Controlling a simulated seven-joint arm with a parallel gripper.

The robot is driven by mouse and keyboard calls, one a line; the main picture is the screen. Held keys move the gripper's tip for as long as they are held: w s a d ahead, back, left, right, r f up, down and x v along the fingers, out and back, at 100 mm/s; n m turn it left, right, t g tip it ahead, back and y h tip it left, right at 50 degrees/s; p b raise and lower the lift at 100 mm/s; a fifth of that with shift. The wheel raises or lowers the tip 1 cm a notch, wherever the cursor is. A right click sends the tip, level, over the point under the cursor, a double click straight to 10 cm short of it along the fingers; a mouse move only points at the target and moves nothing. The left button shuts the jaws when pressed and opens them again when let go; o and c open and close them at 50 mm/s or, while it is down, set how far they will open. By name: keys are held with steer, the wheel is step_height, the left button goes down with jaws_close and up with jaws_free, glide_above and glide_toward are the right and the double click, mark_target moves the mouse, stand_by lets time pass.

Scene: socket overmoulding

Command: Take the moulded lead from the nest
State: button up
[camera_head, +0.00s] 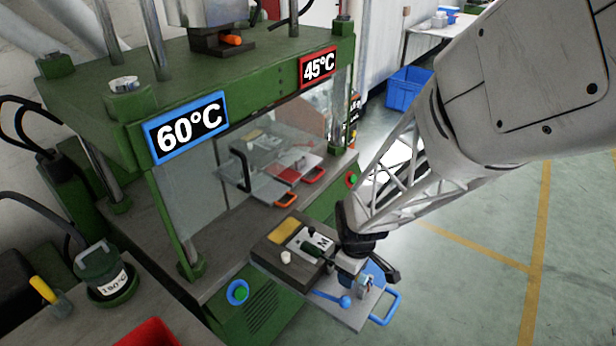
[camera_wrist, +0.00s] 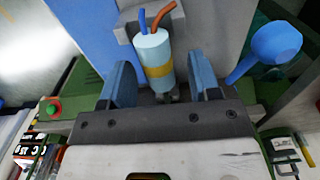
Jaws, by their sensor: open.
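The moulded lead (camera_wrist: 153,48) is a pale blue cylinder with an orange band and a blue and an orange wire at its far end. In the wrist view it lies between the two fingers of my gripper (camera_wrist: 164,75), which is open around it, with a gap showing on each side. A grey block, apparently the nest (camera_wrist: 126,29), shows at its far end. In the head view my gripper (camera_head: 368,277) is low over the slide plate (camera_head: 345,315) and hides most of the lead and nest.
A blue ball-ended lever (camera_head: 345,301), also in the wrist view (camera_wrist: 277,42), stands close beside the gripper. The plate has a blue handle (camera_head: 386,308). The green press (camera_head: 230,95) stands behind on the left. Open floor (camera_head: 480,260) lies to the right.

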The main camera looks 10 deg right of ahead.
steer(key=c, duration=1)
steer(key=shift+r, duration=0.1)
steer(key=shift+c, duration=0.2)
steer(key=shift+r, duration=0.65)
step_height(320, 180, up, 2)
steer(key=shift+r, duration=0.1)
steer(key=s+r, duration=0.1)
steer(key=s, duration=1.5)
steer(key=shift+r, duration=0.2)
steer(key=shift+a, duration=0.1)
